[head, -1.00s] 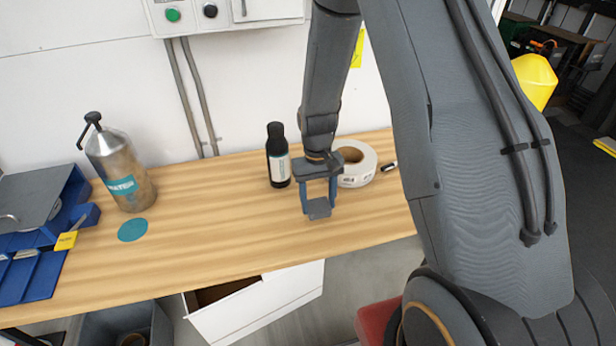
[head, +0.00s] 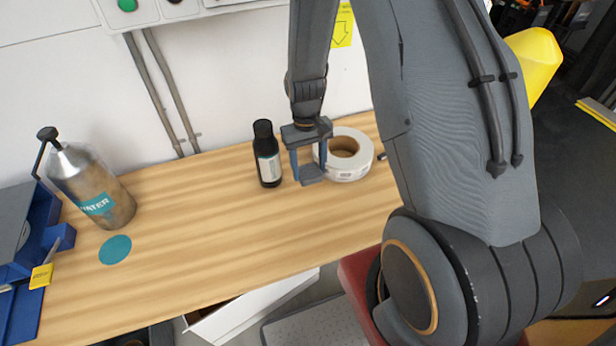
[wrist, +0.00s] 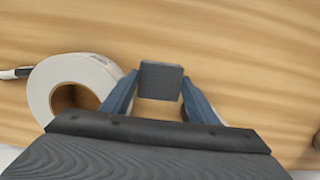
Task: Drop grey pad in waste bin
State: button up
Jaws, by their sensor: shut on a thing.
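My gripper (head: 310,168) is shut on the grey pad (head: 313,174), a small flat dark grey square. In the wrist view the pad (wrist: 161,81) sits between the blue fingertips (wrist: 158,92). In the head view it is over the wooden bench, in front of the tape roll and right of the black bottle; its exact height is hard to tell. A dark bin (head: 158,336), perhaps the waste bin, shows only a sliver under the bench at the bottom left, cut off by the picture edge.
The wooden bench (head: 200,240) carries a black bottle (head: 267,160), a white tape roll (head: 360,160), a metal bottle (head: 95,190), a teal disc (head: 115,250) and a blue tray (head: 25,310). A white open box (head: 250,310) is below the front edge. The bench's middle is clear.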

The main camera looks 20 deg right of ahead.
aim_at(309, 180)
jog(key=shift+f+p, duration=0.75)
jog(key=shift+f, duration=2)
jog(key=shift+f, duration=0.15)
jog(key=o, duration=1)
